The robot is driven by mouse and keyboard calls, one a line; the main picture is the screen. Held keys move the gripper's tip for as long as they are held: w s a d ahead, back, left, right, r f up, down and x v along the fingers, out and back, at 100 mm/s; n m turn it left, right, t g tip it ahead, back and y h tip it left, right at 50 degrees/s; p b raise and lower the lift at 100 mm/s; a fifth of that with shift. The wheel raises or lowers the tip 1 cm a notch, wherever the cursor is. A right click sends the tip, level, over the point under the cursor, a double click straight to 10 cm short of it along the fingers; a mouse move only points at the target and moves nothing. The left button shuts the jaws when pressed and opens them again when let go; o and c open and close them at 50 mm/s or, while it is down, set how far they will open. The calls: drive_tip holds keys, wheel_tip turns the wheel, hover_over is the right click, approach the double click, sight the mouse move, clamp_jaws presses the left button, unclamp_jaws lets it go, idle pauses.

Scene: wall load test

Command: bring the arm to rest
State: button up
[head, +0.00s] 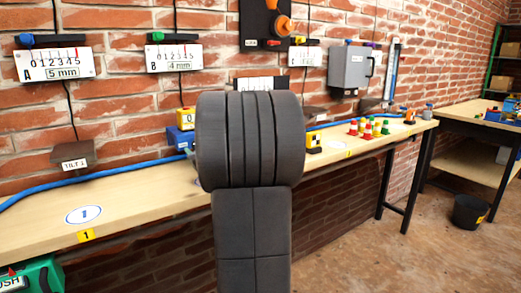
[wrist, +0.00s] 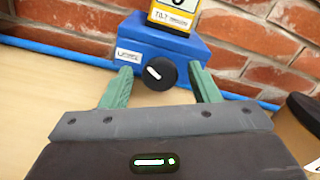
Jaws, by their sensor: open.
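My gripper (wrist: 163,88) shows in the wrist view with its two green fingers spread apart and nothing between them. It points over the wooden bench toward a blue box (wrist: 165,45) with a black round knob (wrist: 160,73) on its front. The knob appears between the fingertips, but I cannot tell how far beyond them it is. In the head view my dark arm covers the middle of the bench and hides the gripper. The blue box (head: 180,138) shows just left of my arm, with a yellow block (head: 186,118) on top.
The bench (head: 130,198) runs along a brick wall with gauge cards (head: 55,64) and a grey box (head: 350,67). A blue hose (head: 90,178) lies along its back. Small coloured cones (head: 368,131) stand right of my arm. A black bucket (head: 469,211) is on the floor.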

drive_tip(key=m+p, duration=0.4)
drive_tip(key=p, duration=0.1)
drive_tip(key=shift+r+m, duration=0.2)
drive_tip(key=shift+m, duration=0.1)
drive_tip(key=v, duration=0.6)
drive_tip(key=shift+s+d+f+b, duration=0.2)
drive_tip(key=shift+s+d+b, duration=0.05)
drive_tip(key=shift+s+b, duration=0.05)
drive_tip(key=shift+r, duration=0.15)
